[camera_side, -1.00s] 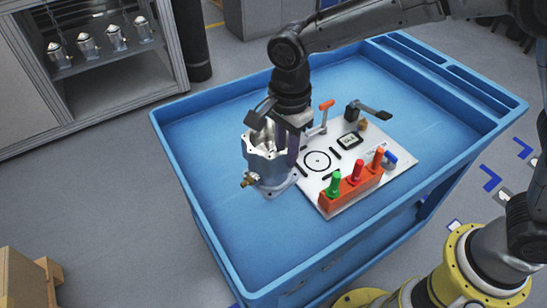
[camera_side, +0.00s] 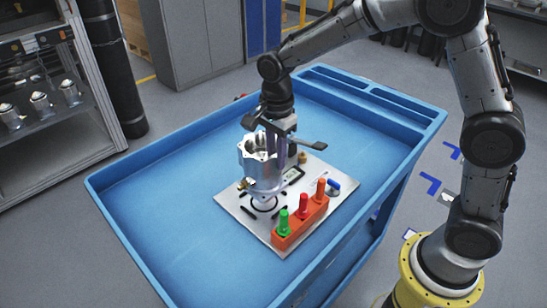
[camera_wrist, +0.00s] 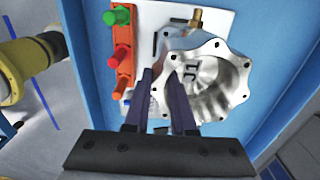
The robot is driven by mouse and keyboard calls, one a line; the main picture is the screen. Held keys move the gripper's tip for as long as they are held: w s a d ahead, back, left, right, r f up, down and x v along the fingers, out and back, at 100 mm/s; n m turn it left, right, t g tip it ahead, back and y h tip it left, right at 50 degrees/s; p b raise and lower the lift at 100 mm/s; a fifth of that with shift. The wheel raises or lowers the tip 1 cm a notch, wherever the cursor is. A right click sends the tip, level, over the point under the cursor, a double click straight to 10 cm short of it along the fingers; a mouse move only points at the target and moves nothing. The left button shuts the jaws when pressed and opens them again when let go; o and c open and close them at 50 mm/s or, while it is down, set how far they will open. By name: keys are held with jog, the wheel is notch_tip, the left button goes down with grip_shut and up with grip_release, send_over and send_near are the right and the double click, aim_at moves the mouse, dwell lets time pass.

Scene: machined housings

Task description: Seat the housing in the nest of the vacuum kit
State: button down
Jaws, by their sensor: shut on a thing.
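The housing (camera_side: 257,165) is a silver, open-topped metal cup with a scalloped rim and a brass fitting low on its left side. It hangs upright over the pale plate of the vacuum kit (camera_side: 326,202). Its lower end is over the black ring of the nest (camera_side: 265,209), which it partly hides; the exact gap is hard to tell. My gripper (camera_side: 277,163) is shut on the housing's wall on the right side. In the wrist view my gripper (camera_wrist: 163,78) grips the near wall of the housing (camera_wrist: 207,72), and "J1" shows inside.
An orange block (camera_side: 300,222) with green, red and orange pegs stands at the plate's front right. The blue cart tray (camera_side: 185,225) is clear around the plate.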

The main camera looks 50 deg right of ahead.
aim_at(276, 174)
jog(key=shift+w+r, duration=0.1)
jog(key=shift+f, duration=3.35)
dwell(2.2)
jog(key=c, duration=0.7)
grip_release()
jog(key=shift+o, duration=0.9)
jog(key=shift+s+f, duration=0.2)
jog(key=shift+f, duration=0.05)
jog(key=o, duration=0.3)
jog(key=shift+r, duration=0.1)
jog(key=shift+w, duration=0.1)
